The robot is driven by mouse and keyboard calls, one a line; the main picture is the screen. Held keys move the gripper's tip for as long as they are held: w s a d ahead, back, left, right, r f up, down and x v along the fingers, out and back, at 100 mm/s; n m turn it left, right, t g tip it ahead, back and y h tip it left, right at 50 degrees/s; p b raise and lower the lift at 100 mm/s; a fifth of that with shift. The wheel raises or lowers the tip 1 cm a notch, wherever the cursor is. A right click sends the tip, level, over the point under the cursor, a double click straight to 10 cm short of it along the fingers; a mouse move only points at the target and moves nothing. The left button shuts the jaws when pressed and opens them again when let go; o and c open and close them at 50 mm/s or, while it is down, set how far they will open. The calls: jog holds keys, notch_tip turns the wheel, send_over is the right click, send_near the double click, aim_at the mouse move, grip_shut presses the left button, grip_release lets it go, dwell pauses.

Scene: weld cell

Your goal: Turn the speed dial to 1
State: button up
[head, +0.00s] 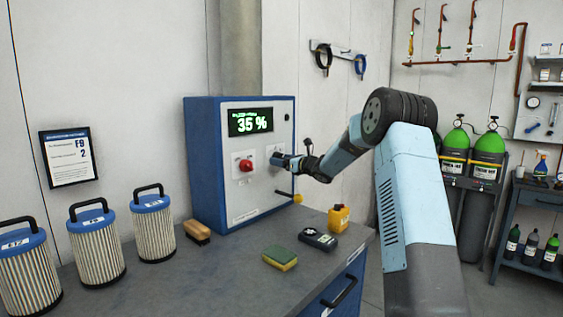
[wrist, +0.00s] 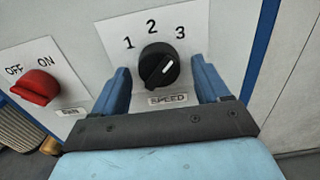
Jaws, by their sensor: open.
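The speed dial (wrist: 158,65) is a round black knob on a white plate, with 1, 2 and 3 above it and a SPEED label below. My gripper (wrist: 160,66) is open in the wrist view, with one blue finger on each side of the dial; gaps show between fingers and knob. The cabinet's display (head: 250,122) reads 35 %.
A red OFF/ON switch (wrist: 36,88) sits left of the dial, also seen in the head view (head: 246,165). A yellow-tipped lever (head: 297,198) sticks out below my gripper. On the bench (head: 215,275) are filters, a brush, a sponge (head: 280,258), a meter (head: 318,239) and a yellow bottle (head: 338,217).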

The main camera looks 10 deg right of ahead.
jog(key=shift+c, duration=0.3)
jog(key=c, duration=0.9)
jog(key=shift+a, duration=0.25)
jog(key=shift+c, duration=0.4)
jog(key=shift+d, duration=0.15)
jog(key=shift+n, duration=9)
jog(key=shift+f, duration=0.1)
